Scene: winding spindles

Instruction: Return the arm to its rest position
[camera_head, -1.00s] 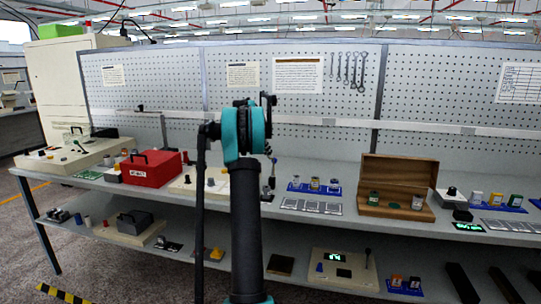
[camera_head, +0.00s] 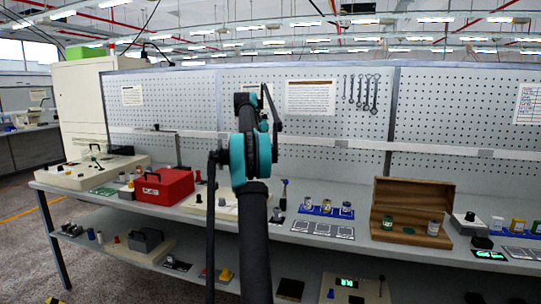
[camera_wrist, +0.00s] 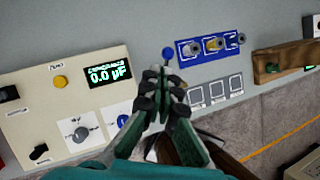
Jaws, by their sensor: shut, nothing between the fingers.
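My gripper (camera_wrist: 161,85) is in the middle of the wrist view, its two fingers together at the tips with nothing between them. It is above the bench, between a cream meter panel (camera_wrist: 30,122) and a grey surface with square pads. A blue-topped piece (camera_wrist: 168,53) appears just beyond the fingertips; I cannot tell the gap. In the head view my arm (camera_head: 256,160) rises in the centre, with a teal joint in front of the pegboard. The gripper fingers cannot be made out there.
On the bench (camera_head: 345,247) stand a red box (camera_head: 165,186), a blue tray with jars (camera_head: 328,209) and an open wooden box (camera_head: 380,233). A pegboard wall (camera_head: 440,120) rises behind. A lower shelf holds more devices. Floor shows at the left.

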